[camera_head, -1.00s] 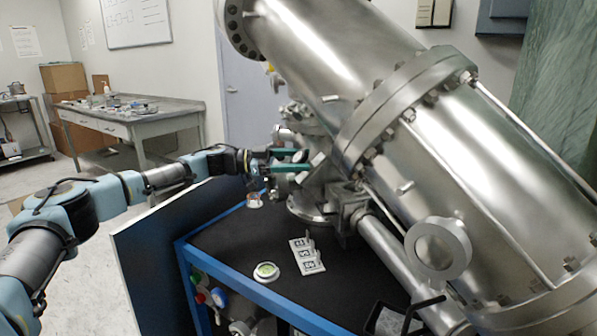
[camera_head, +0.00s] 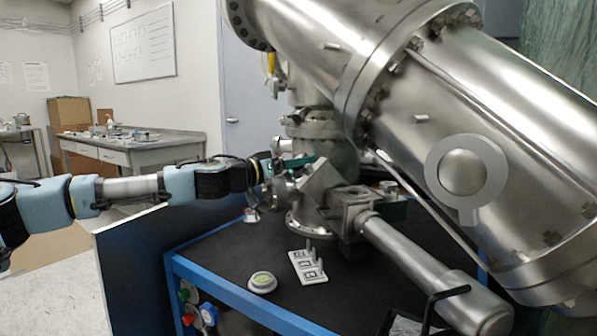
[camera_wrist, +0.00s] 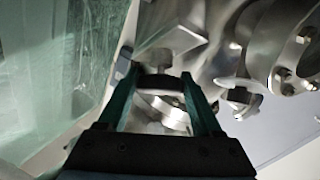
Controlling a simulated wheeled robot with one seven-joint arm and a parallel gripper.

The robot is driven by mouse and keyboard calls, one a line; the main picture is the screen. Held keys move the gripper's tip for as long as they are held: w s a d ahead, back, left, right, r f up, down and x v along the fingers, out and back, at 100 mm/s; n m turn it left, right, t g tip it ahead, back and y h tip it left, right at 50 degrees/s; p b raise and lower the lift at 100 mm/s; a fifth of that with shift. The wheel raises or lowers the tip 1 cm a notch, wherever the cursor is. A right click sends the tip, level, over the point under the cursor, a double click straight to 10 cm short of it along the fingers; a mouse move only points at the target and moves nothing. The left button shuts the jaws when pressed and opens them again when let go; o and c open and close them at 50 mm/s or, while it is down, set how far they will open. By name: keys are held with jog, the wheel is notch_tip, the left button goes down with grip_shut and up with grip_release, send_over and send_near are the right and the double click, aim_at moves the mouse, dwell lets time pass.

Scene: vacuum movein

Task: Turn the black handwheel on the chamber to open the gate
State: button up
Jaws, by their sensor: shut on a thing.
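The steel chamber (camera_head: 310,50) slants across the upper right of the head view. My gripper (camera_head: 293,164) reaches in from the left to the fittings beneath it, and only one green finger shows clearly there. In the wrist view my gripper (camera_wrist: 160,77) has its two green fingers on either side of a short dark piece, which looks like part of the black handwheel (camera_wrist: 161,83). The fingers are shut on it. The rest of the wheel is hidden or cannot be told apart from the metal around it. The gate itself cannot be seen.
The blue-edged cart (camera_head: 225,302) has a black top holding a round green-topped disc (camera_head: 262,282) and a white tagged block with pegs (camera_head: 307,267). A steel cylinder (camera_head: 430,265) lies to the right of my gripper. A lab table (camera_head: 140,148) stands far left.

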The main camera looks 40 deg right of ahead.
jog(key=n+t+p, duration=0.1)
jog(key=n, duration=0.1)
jog(key=n+t+y+p, duration=0.1)
jog(key=n+t, duration=0.1)
jog(key=n+t+y+p, duration=0.1)
jog(key=shift+s+r+n+t, duration=0.15)
jog(key=shift+r+n+t, duration=0.15)
jog(key=shift+r+n, duration=0.1)
jog(key=n+t+y+p, duration=0.1)
jog(key=p, duration=0.1)
jog(key=n+t+y+p, duration=0.1)
jog(key=n+p, duration=0.1)
jog(key=n+y+p, duration=0.1)
jog(key=n+p, duration=0.1)
jog(key=shift+r+t, duration=0.25)
jog(key=shift+t, duration=0.15)
jog(key=n+y+p, duration=0.3)
jog(key=p, duration=0.3)
jog(key=shift+f+n+t, duration=0.1)
jog(key=shift+n+t, duration=0.3)
jog(key=shift+f+n+y+p, duration=0.2)
jog(key=shift+n+y+p, duration=0.45)
jog(key=shift+p, duration=0.6)
jog(key=shift+f+y, duration=0.15)
jog(key=shift+y, duration=0.1)
jog(key=o, duration=1.4)
jog(key=shift+d, duration=0.1)
